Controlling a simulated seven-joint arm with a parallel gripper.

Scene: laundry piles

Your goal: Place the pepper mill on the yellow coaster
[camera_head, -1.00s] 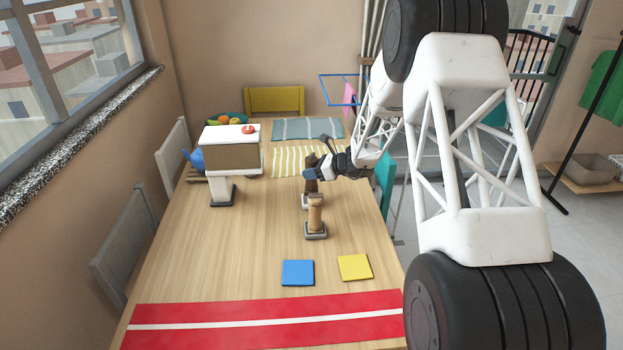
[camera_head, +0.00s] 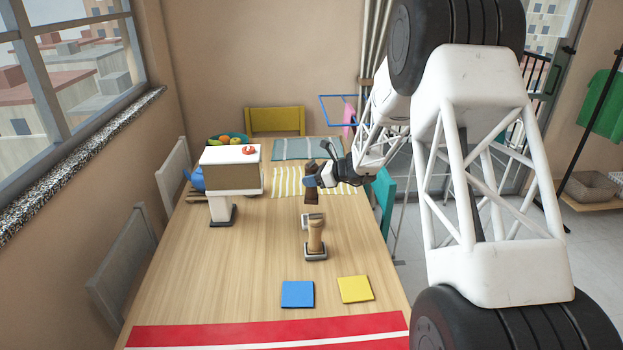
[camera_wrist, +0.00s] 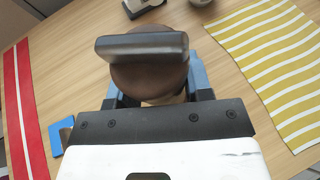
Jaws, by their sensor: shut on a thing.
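My gripper (camera_head: 311,183) is shut on a dark brown mill (camera_head: 312,196), which I take as the pepper mill. It appears a little above a small grey base (camera_head: 311,217) behind a light-brown upright object (camera_head: 316,236). In the wrist view the mill's round brown body (camera_wrist: 150,78) is between the blue fingers, with a grey bar across its top; its lower part is hidden. The yellow coaster (camera_head: 356,289) lies bare on the table, nearer the camera and to the right.
A blue coaster (camera_head: 297,294) lies left of the yellow one. A red runner (camera_head: 260,331) crosses the near table. A white-topped box on a pedestal (camera_head: 232,170) stands at the left. Striped mats (camera_head: 300,181) lie behind. A teal chair (camera_head: 384,195) is at the right edge.

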